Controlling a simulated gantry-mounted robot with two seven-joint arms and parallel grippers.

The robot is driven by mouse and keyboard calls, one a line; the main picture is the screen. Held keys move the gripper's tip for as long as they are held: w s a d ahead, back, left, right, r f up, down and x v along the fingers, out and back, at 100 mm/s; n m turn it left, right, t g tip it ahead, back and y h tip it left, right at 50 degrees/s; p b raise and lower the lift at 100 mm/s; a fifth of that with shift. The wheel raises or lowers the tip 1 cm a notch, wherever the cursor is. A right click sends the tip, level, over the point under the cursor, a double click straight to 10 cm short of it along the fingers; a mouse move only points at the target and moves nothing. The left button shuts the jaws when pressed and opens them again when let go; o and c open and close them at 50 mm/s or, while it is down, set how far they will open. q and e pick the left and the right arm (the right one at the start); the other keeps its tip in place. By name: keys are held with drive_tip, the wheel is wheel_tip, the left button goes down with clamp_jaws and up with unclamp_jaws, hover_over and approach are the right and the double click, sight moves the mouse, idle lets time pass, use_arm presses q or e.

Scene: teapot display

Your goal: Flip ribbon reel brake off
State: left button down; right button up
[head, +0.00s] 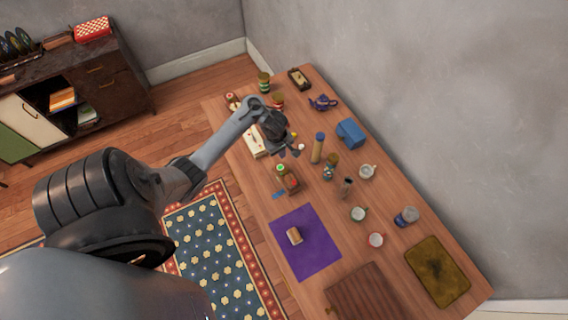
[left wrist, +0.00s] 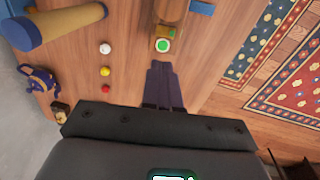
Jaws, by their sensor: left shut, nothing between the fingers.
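A brown device (head: 289,182) with a round green button or disc (head: 281,168) at its end stands near the table's left edge. I cannot tell for certain whether it is the ribbon reel or where its brake is. In the left wrist view, the green disc (left wrist: 163,45) has a pale rim and faces the camera. My left gripper (head: 288,151) is shut and empty above the table, just beyond the device in the head view. In the left wrist view, its closed fingers (left wrist: 162,72) point at the green disc, with no clear contact. My right gripper is out of view.
White (left wrist: 105,48), yellow (left wrist: 105,71) and red (left wrist: 105,89) knobs or balls sit beside the fingers. A tan cylinder with a blue end (head: 317,150), a blue box (head: 350,133) and a purple teapot (head: 322,103) stand nearby. A purple mat (head: 315,262) lies nearer, with a small object on it.

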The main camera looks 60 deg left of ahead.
use_arm(q)
drive_tip(key=b, duration=0.7)
hover_over(285, 170)
drive_tip(key=f, duration=1.1)
drive_tip(key=shift+s+f, duration=0.25)
drive_tip(key=shift+f, duration=0.1)
drive_tip(key=shift+w+f+b, duration=0.2)
drive_tip(key=shift+f+b, duration=0.5)
drive_tip(key=shift+f, duration=0.4)
drive_tip(key=shift+r, duration=0.1)
